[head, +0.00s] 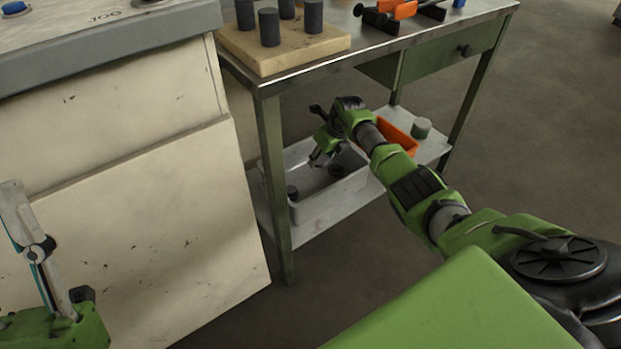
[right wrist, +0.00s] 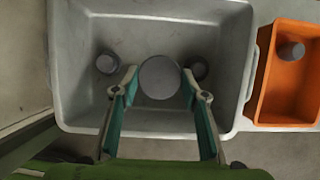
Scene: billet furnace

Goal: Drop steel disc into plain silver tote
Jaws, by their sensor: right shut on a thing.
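My right gripper (head: 322,158) reaches under the bench, over the plain silver tote (head: 335,203) on the lower shelf. In the right wrist view, the gripper (right wrist: 160,85) is shut on a round grey steel disc (right wrist: 161,77). The disc is above the tote (right wrist: 150,25), which shows below it with grey walls. Two dark round pieces lie in the tote, one on the left (right wrist: 106,63) and one on the right (right wrist: 198,68), partly behind the finger. My left gripper (head: 30,240) is at the left edge; its finger opening is unclear.
The bench top above holds a board (head: 245,42) with several dark cylinders (head: 269,27). A bench leg (head: 275,190) stands in front of the tote. A cream cabinet (head: 120,200) is at left.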

